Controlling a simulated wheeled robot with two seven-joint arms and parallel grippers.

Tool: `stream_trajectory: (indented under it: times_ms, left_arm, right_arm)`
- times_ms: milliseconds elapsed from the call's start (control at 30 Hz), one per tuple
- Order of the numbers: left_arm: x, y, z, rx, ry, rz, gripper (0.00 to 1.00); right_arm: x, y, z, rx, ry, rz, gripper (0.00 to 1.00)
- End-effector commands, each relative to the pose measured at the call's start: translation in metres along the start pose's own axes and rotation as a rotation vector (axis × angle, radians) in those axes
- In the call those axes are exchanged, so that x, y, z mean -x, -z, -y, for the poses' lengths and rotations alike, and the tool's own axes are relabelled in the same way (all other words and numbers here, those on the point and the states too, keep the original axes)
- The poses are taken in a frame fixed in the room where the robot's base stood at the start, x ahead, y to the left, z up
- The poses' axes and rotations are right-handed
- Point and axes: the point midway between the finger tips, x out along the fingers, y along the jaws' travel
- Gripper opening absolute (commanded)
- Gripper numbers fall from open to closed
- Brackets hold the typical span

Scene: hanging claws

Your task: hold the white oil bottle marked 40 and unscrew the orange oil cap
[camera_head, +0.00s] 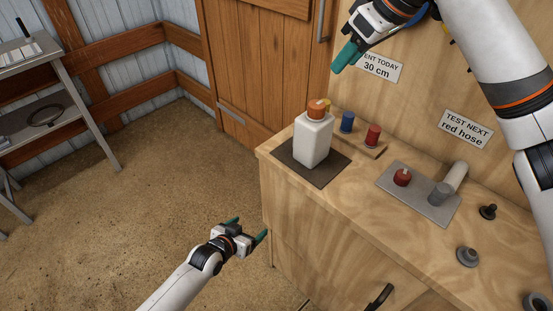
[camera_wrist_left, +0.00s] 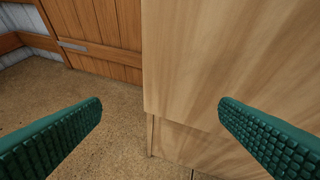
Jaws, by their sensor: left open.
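The white oil bottle (camera_head: 313,141) stands upright on a dark mat (camera_head: 295,170) at the left end of the wooden bench. Its orange cap (camera_head: 316,109) sits on top, with a small yellow part on it. I cannot make out a 40 on the bottle. My left gripper (camera_head: 251,228) is open and empty, low and left of the bench front, apart from the bottle. Its two green fingers are spread in the left wrist view (camera_wrist_left: 160,112), facing the cabinet side. My right gripper (camera_head: 346,57) is above and behind the bottle; its finger gap is not clear.
A blue cap (camera_head: 347,122) and a red cap (camera_head: 373,135) stand right of the bottle. A grey plate (camera_head: 421,197) carries a red knob and a grey pipe. Several dark fittings lie farther right on the bench (camera_head: 330,198). The floor (camera_head: 130,220) at left is clear.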

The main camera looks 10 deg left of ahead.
Motion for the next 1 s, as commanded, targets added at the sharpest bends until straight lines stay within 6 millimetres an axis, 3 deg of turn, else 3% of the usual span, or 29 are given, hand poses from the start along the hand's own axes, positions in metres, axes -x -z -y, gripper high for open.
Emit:
stream_trajectory:
  times_ms: [33,200,400,533,700,867,1000]
  left_arm:
    - [0.004,-0.032,0.007,-0.009,0.025,0.055,0.85]
    - [0.028,-0.125,0.039,-0.031,0.123,0.217,0.85]
    - [0.073,-0.207,0.081,-0.062,0.245,0.371,0.85]
    - [0.097,-0.240,0.095,-0.100,0.282,0.454,0.85]
    - [0.111,-0.262,0.098,-0.151,0.280,0.525,0.85]
    - [0.101,-0.271,0.102,-0.159,0.277,0.534,0.85]
    - [0.081,-0.283,0.110,-0.157,0.278,0.534,0.85]
  right_arm:
    - [0.000,0.000,0.000,0.000,0.000,0.000,0.36]
    - [0.000,0.000,0.000,0.000,0.000,0.000,0.36]
    - [0.000,0.000,0.000,0.000,0.000,0.000,0.36]
    - [0.000,0.000,0.000,0.000,0.000,0.000,0.36]
    - [0.000,0.000,0.000,0.000,0.000,0.000,0.36]
    - [0.000,0.000,0.000,0.000,0.000,0.000,0.36]
    - [0.000,0.000,0.000,0.000,0.000,0.000,0.36]
